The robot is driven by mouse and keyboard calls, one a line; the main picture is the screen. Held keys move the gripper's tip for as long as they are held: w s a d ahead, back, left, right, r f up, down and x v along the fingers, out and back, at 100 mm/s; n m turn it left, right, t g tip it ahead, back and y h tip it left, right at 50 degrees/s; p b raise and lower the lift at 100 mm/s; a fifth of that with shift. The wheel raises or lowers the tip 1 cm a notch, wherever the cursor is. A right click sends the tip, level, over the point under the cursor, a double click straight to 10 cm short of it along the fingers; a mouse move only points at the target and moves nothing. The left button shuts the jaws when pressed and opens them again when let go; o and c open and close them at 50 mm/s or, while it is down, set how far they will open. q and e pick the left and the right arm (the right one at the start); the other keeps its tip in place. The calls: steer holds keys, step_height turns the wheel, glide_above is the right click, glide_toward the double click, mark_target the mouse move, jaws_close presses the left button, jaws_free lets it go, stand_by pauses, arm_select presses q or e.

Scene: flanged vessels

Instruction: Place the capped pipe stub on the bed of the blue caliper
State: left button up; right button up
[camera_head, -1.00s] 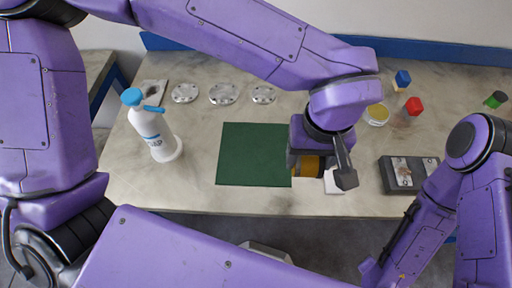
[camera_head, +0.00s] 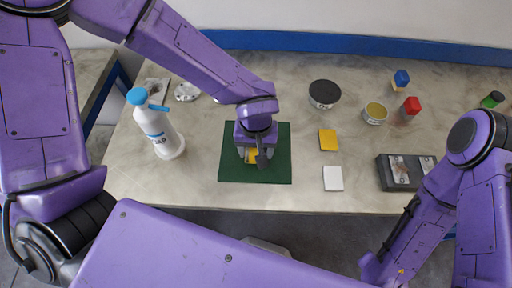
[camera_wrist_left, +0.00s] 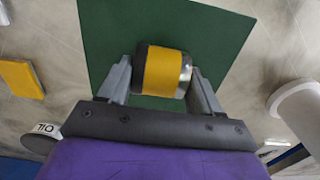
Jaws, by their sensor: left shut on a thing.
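My left gripper (camera_head: 252,158) is over the green mat (camera_head: 274,139). In the left wrist view, the gripper (camera_wrist_left: 160,82) is shut on the pipe stub (camera_wrist_left: 161,71), a short cylinder with a wide yellow band, a dark end on the left and a shiny metal end on the right. The stub lies crosswise between the fingers; I cannot tell whether it touches the mat. A small blue-topped thing (camera_head: 402,77) stands at the back right, too small to tell whether it is the blue caliper. My right gripper is out of view.
A white bottle with a blue cap (camera_head: 154,124) stands left of the mat. Right of it are a yellow pad (camera_head: 328,140), a white pad (camera_head: 333,179), a dark-topped tin (camera_head: 324,92), a yellow-topped tin (camera_head: 375,112), a red-topped thing (camera_head: 412,105) and a dark tray (camera_head: 387,174).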

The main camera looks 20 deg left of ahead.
mark_target(256, 150)
arm_select(q)
steer(key=o, duration=1.3)
steer(key=shift+f, duration=0.1)
step_height(256, 150, up, 12)
steer(key=shift+r+p, duration=0.1)
steer(key=shift+p, duration=0.45)
steer(key=shift+s, duration=0.1)
